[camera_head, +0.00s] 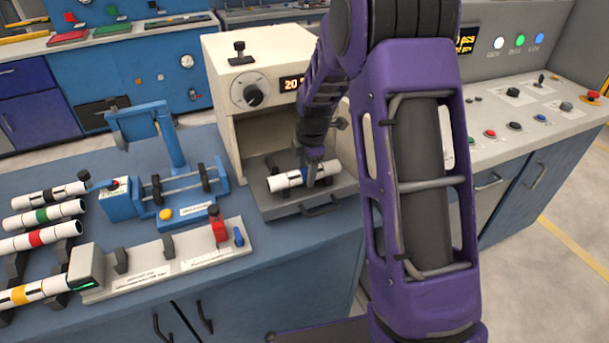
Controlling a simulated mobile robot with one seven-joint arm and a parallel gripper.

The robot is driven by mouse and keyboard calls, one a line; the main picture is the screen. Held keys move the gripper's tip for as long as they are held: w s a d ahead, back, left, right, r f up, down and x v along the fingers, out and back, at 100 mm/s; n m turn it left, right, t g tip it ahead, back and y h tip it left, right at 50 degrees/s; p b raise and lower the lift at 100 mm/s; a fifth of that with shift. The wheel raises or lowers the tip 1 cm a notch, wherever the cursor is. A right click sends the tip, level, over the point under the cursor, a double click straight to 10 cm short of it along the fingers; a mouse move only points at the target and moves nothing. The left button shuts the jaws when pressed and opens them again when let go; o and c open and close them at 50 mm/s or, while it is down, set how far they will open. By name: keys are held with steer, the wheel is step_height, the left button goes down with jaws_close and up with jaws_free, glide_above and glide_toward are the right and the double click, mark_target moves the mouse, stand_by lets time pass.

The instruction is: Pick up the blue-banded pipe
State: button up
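A white pipe (285,180) lies level in the open front bay of the cream machine, just above or on its grey tray. Its two ends show, with a dark mark near its middle. A blue band cannot be made out clearly, because my gripper (318,172) covers the pipe's middle. My gripper points down from above, with its fingers at the pipe. The fingers are too small and dark to tell whether they are closed on it. No other pipe in view shows a blue band.
The cream machine (222,75) surrounds the pipe at back and sides. Pipes with black (50,195), green (47,215), red (40,237) and yellow (35,291) bands lie at left. A blue fixture (120,200) and pale station (190,255) stand between. Bare blue bench (300,240) lies in front.

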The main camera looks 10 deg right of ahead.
mark_target(307, 170)
jaws_close()
step_height(307, 170, up, 10)
steer(key=shift+r+p, duration=0.1)
steer(key=shift+p, duration=0.3)
